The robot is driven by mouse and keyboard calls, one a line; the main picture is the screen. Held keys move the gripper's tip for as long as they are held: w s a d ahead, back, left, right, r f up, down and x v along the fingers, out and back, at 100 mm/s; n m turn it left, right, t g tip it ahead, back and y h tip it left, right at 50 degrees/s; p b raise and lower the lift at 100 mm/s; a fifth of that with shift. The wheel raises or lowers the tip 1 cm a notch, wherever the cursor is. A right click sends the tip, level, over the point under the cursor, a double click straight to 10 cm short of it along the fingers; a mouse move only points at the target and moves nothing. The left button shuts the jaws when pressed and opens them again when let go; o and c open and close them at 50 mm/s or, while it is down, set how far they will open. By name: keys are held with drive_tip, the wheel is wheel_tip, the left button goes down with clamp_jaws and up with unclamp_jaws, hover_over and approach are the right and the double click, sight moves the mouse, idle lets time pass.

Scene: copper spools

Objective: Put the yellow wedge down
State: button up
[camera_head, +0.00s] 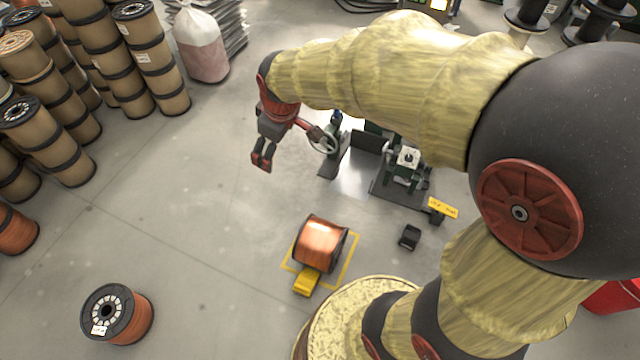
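The yellow wedge (306,281) lies on the floor at the near left side of a copper spool (320,243). It looks to be against the spool's lower edge, but I cannot tell if the two touch. My gripper (261,163) is up and to the left of the wedge, well apart from it, pointing down over the floor. No object shows between its fingers. The fingers look close together, and the view is too small to tell whether they are open or shut.
The spool lies on its side within a yellow floor outline (350,262). Another copper spool (117,313) lies at lower left. Stacked spools (150,60) fill the upper left.

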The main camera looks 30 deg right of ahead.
drive_tip(key=s+r+m, duration=0.3)
drive_tip(key=s+r, duration=0.1)
drive_tip(key=s, duration=0.6)
drive_tip(key=s+r+m+t, duration=0.1)
drive_tip(key=s+r+m, duration=0.2)
drive_tip(key=s, duration=0.7)
drive_tip(key=shift+s+r+m, duration=0.4)
drive_tip(key=shift+r, duration=0.25)
wheel_tip(320, 180, up, 2)
drive_tip(key=shift+r+p, duration=0.1)
drive_tip(key=shift+p, duration=0.9)
drive_tip(key=shift+c, duration=0.4)
